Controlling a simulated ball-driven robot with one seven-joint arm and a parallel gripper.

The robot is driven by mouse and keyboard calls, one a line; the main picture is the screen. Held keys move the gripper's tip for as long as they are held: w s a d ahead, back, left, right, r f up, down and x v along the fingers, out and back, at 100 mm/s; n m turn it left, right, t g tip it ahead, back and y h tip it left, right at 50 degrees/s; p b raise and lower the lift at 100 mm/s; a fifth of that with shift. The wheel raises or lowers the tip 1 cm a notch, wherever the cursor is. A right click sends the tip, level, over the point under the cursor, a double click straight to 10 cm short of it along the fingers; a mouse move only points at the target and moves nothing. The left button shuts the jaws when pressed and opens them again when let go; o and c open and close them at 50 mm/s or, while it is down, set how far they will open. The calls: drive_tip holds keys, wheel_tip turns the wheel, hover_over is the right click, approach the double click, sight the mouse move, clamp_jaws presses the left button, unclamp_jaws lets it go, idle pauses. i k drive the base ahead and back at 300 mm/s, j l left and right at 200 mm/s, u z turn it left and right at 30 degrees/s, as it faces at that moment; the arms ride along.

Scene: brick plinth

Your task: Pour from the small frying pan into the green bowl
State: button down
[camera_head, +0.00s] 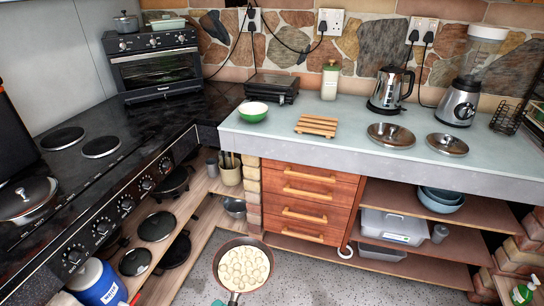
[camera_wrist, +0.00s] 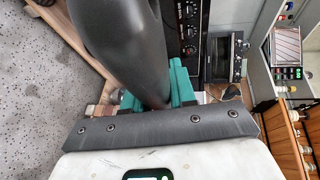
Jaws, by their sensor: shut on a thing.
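The small frying pan (camera_head: 243,268) is at the bottom of the head view, held over the grey floor. Its inside is covered with several pale round pieces, and it looks roughly level. In the wrist view, my gripper (camera_wrist: 155,90) has teal fingers closed around the pan's dark handle (camera_wrist: 120,40). The green bowl (camera_head: 253,116), with a pale inside, stands upright near the left front of the light counter, apart from the pan. I cannot make it out in the wrist view.
The counter (camera_head: 340,148) has a slatted wooden trivet (camera_head: 318,125) right of the bowl, then two metal lids (camera_head: 391,135). A black appliance (camera_head: 272,88) stands behind the bowl. Wooden drawers (camera_head: 307,200) are below. The stove (camera_head: 75,180) lies left.

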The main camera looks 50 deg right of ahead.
sight(253, 112)
drive_tip(key=z, duration=1.05)
